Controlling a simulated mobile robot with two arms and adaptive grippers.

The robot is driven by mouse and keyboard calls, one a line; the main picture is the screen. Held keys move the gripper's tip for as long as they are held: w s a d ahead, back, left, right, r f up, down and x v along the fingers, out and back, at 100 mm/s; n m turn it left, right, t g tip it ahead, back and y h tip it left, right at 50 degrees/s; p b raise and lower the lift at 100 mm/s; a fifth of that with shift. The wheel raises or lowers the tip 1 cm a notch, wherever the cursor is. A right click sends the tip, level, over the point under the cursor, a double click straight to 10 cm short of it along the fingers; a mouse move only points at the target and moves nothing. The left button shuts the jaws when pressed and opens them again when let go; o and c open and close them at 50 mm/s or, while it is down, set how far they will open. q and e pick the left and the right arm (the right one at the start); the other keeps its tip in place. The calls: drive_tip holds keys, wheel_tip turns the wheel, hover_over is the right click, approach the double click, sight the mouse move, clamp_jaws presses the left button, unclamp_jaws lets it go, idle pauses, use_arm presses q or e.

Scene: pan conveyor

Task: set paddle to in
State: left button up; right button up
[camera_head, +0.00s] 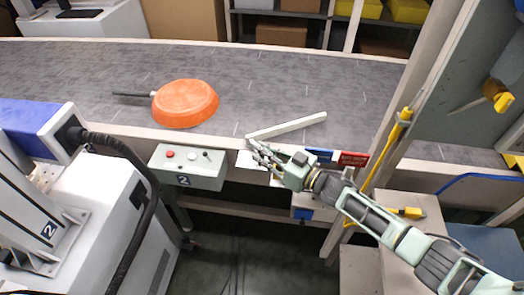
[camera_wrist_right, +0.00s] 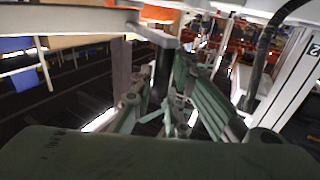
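The paddle (camera_head: 290,126) is a pale bar lying at an angle over the near edge of the grey conveyor, its far end pointing right over the belt. In the right wrist view a pale bar end (camera_wrist_right: 152,36) shows with a dark upright post below it. My right gripper (camera_head: 255,150) is at the near end of the paddle, in front of the conveyor edge. In the right wrist view its fingers (camera_wrist_right: 160,98) stand on both sides of the dark post; I cannot tell whether they press on it. My left gripper is not in view.
An orange pan (camera_head: 185,103) with a dark handle lies upside down on the conveyor (camera_head: 330,80), left of the paddle. A control box (camera_head: 188,167) with buttons hangs on the front edge. A post with a yellow handle (camera_head: 404,117) stands at right. A white machine (camera_head: 95,200) is at left.

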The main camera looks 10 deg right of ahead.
drive_tip(key=o, duration=0.5)
drive_tip(key=shift+w+d, duration=0.4)
drive_tip(key=shift+d, duration=0.15)
drive_tip(key=shift+c, duration=0.2)
drive_tip(key=shift+s+a, duration=0.2)
drive_tip(key=shift+s, duration=0.05)
drive_tip(key=v, duration=1.2)
drive_tip(key=shift+c, duration=0.5)
